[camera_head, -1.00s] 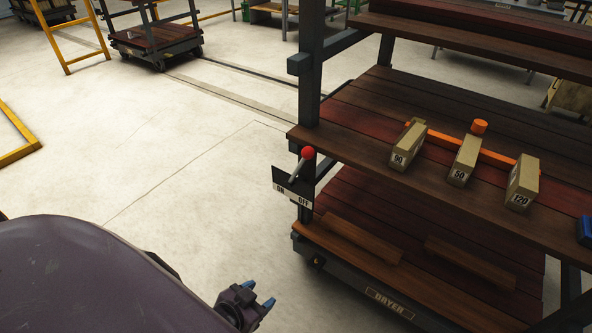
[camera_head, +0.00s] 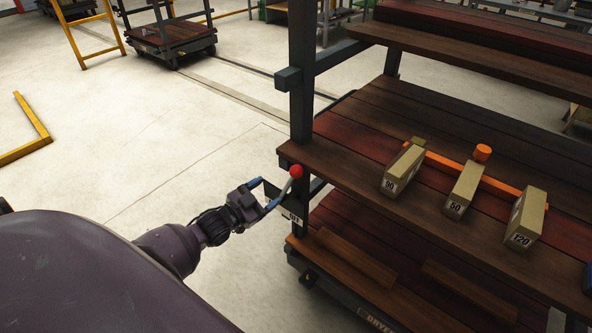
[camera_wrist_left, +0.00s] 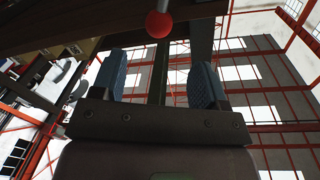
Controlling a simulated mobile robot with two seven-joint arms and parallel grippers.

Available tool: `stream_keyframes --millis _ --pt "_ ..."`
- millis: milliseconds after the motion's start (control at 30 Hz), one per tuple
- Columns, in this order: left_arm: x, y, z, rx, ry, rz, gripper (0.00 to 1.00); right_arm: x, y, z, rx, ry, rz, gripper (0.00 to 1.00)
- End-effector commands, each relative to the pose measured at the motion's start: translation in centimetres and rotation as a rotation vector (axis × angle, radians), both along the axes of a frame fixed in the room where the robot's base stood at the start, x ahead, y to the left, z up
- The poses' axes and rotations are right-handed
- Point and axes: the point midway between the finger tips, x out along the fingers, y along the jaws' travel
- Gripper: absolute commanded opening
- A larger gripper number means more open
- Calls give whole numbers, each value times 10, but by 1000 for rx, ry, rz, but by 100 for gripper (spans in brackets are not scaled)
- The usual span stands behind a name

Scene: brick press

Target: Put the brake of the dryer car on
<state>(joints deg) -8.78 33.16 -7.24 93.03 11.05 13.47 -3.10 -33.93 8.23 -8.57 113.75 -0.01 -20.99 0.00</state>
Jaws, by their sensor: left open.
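The dryer car (camera_head: 365,320) is the dark rack with wooden shelves on the right. Its brake lever has a red knob (camera_head: 296,171) on a pale shaft (camera_head: 287,188) by the rack's left post and leans right. The label plate (camera_head: 291,217) below shows OFF; its ON side is hidden behind my gripper. My left gripper (camera_head: 266,193) is open at the lever, just left of the shaft in the head view. My right gripper is not in view.
Tan blocks marked 90 (camera_head: 402,170), 50 (camera_head: 463,190) and 120 (camera_head: 526,219) stand along an orange bar (camera_head: 440,163) on the car's shelf. The shelf edge is close above my gripper. Open floor (camera_head: 110,140) lies to the left.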

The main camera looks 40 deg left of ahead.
Motion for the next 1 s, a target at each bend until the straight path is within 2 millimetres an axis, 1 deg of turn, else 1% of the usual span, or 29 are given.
stream_keyframes --millis 133,233,500,700,867,1000 --pt "8 -2 2 1 -10 -3 67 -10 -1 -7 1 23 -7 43" --pt "20 -5 2 1 -11 -5 67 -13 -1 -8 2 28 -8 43" --pt "63 -12 1 1 -8 -4 67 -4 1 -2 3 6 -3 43" --pt "89 -18 1 1 -8 -3 67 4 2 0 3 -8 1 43" --pt "102 -20 1 1 -8 -3 67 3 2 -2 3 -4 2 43" --pt "105 -20 1 1 -6 -2 67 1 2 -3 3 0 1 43"
